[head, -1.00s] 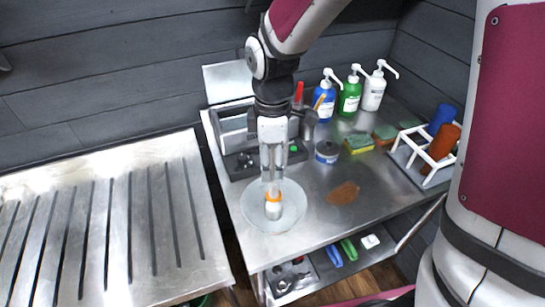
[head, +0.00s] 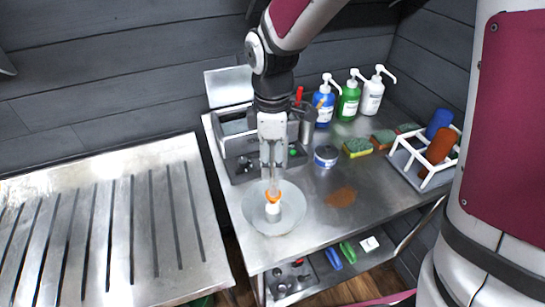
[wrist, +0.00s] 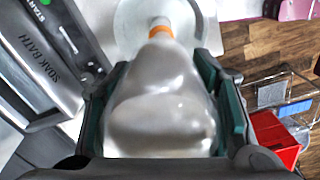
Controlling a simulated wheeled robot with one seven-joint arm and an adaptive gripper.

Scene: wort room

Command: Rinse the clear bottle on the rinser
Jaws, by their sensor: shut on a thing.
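The clear bottle (wrist: 160,100) fills the middle of the wrist view, its body between my gripper's two fingers. It is upside down, with its orange-banded neck pointing away from me. In the head view my gripper (head: 272,168) points straight down. The bottle's orange band (head: 272,197) shows below it, right above a short white piece. The rinser (head: 293,222) is a pale, see-through round dish at the table's front left corner, under the bottle. I cannot tell whether the mouth touches the rinser's middle.
A grey soak bath (head: 240,165) stands behind the rinser. A round tin (head: 326,156), sponges (head: 357,147), pump bottles (head: 349,98) and a white rack (head: 408,172) holding a blue and an orange bottle stand to the right. A brown stain (head: 342,196) marks the table. A slatted metal table (head: 110,220) is at left.

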